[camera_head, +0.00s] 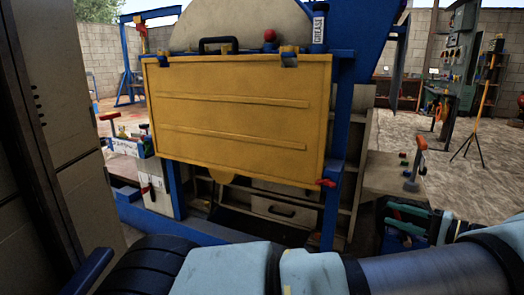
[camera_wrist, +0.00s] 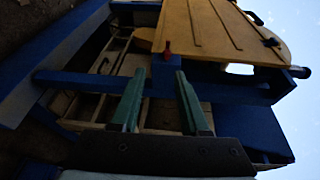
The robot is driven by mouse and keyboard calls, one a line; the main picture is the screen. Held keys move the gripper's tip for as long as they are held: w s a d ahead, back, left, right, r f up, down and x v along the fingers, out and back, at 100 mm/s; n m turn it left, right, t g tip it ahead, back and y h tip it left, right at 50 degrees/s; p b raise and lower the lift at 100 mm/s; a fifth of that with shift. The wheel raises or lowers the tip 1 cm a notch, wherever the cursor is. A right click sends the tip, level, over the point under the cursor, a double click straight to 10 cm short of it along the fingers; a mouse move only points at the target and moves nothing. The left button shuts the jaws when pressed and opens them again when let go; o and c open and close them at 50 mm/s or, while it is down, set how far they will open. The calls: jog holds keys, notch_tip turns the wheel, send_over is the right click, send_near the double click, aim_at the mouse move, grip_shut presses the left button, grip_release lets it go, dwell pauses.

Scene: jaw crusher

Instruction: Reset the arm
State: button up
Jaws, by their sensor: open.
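My gripper (camera_wrist: 160,74) shows in the wrist view with its two green fingers apart and nothing between them. In the head view my gripper (camera_head: 390,215) is at the lower right, beside the jaw crusher's right side, and part of it is hidden by my arm. The crusher carries a closed yellow panel (camera_head: 235,105) with a black handle (camera_head: 217,43) above its top edge. A red latch (camera_head: 326,183) sits at the panel's lower right corner. In the wrist view the panel (camera_wrist: 215,28) and red latch (camera_wrist: 168,48) lie beyond the fingers, seen turned sideways.
A blue frame post (camera_head: 332,215) stands right of the panel. A side shelf (camera_head: 390,178) with a red-topped clamp (camera_head: 420,143) is just behind my gripper. A grey cabinet (camera_head: 60,90) stands close at the left. Open floor (camera_head: 470,190) lies at the right.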

jog(key=w+a+f+n+g+h, duration=0.15)
jog(key=a+g, duration=0.25)
jog(key=a, duration=0.5)
jog(key=w+a+n+g+h, duration=0.1)
jog(key=w+a+g+h, duration=0.2)
jog(key=a, duration=0.6)
jog(key=w+a+n+g, duration=0.15)
jog(key=a+g, duration=0.25)
jog(key=a, duration=0.5)
jog(key=s+a+r+n+t+h, duration=0.1)
jog(key=s+a+r+n+h, duration=0.2)
jog(key=s+a, duration=0.4)
jog(key=s+a+r+n+h, duration=0.1)
jog(key=s+a+r+h, duration=0.35)
jog(key=a, duration=0.45)
notch_tip(320, 180, up, 18)
jog(key=p, duration=1.9)
jog(key=shift+s+d+h, duration=0.2)
jog(key=shift+d+h, duration=0.15)
jog(key=shift+h, duration=0.05)
